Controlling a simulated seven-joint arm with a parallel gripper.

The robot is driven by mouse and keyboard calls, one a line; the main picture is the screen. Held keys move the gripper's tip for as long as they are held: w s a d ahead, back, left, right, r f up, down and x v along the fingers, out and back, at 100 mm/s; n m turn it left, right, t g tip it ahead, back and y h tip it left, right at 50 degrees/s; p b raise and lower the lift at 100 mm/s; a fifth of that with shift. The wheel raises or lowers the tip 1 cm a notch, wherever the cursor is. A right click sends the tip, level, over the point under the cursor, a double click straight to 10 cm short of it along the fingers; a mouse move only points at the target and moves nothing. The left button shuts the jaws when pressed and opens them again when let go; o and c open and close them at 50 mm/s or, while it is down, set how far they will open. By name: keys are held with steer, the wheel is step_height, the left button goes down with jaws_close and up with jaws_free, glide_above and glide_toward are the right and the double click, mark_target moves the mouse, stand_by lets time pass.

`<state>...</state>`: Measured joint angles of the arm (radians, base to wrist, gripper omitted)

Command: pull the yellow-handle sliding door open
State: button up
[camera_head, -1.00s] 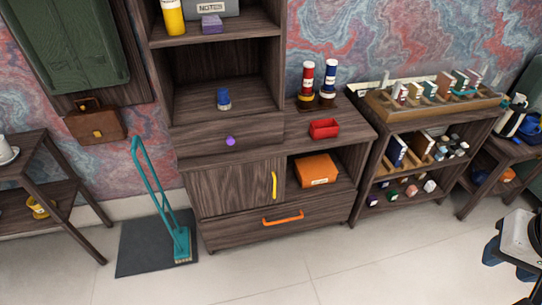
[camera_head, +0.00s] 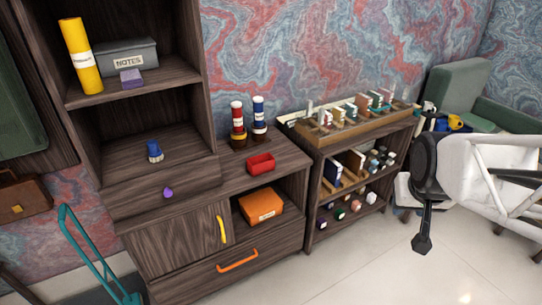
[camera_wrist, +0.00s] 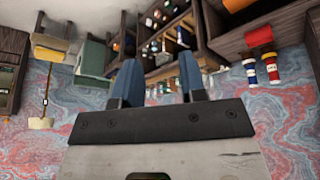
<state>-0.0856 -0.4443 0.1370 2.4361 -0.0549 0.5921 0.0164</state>
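The sliding door (camera_head: 178,243) is dark wood and covers the left part of the cabinet's lower compartment. Its upright yellow handle (camera_head: 221,230) is near the door's right edge. The right part of the compartment is uncovered and holds an orange box (camera_head: 261,206). My gripper (camera_wrist: 159,64) shows in the wrist view with two blue fingers apart and nothing between them. It is away from the door, and neither door nor handle shows in that view. The wrist picture looks upside down.
A drawer with an orange handle (camera_head: 237,261) is below the door, and a purple knob (camera_head: 168,192) is above it. A teal-handled tool (camera_head: 88,252) stands at left. Floor (camera_head: 350,265) in front is clear.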

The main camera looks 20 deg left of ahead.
steer(key=w+a+f+n+t+y, duration=0.2)
steer(key=w+a+f, duration=0.6)
steer(key=w, duration=0.4)
steer(key=w+a+f+n+t+y, duration=0.25)
steer(key=w+a+f, duration=0.35)
steer(key=w+a, duration=0.5)
steer(key=w+a+f+n+t+y, duration=0.1)
steer(key=a+f+n+y, duration=0.15)
steer(key=a+f, duration=0.85)
steer(key=w+a+f+n+y, duration=0.1)
steer(key=w+a+f+y, duration=0.15)
steer(key=a+f, duration=0.8)
steer(key=s+a+f+n+y, duration=0.1)
steer(key=s+a+f+y, duration=0.1)
steer(key=s+a+f, duration=0.2)
steer(key=s+a+f+n+y, duration=0.1)
steer(key=s+a+f+y, duration=0.2)
steer(key=f, duration=0.7)
steer(key=s+a, duration=0.2)
steer(key=shift+s+f, duration=0.35)
steer(key=shift+s, duration=0.05)
steer(key=shift+w+a+y, duration=0.1)
steer(key=shift+a+y, duration=0.1)
steer(key=shift+y, duration=0.05)
steer(key=shift+x, duration=3.7)
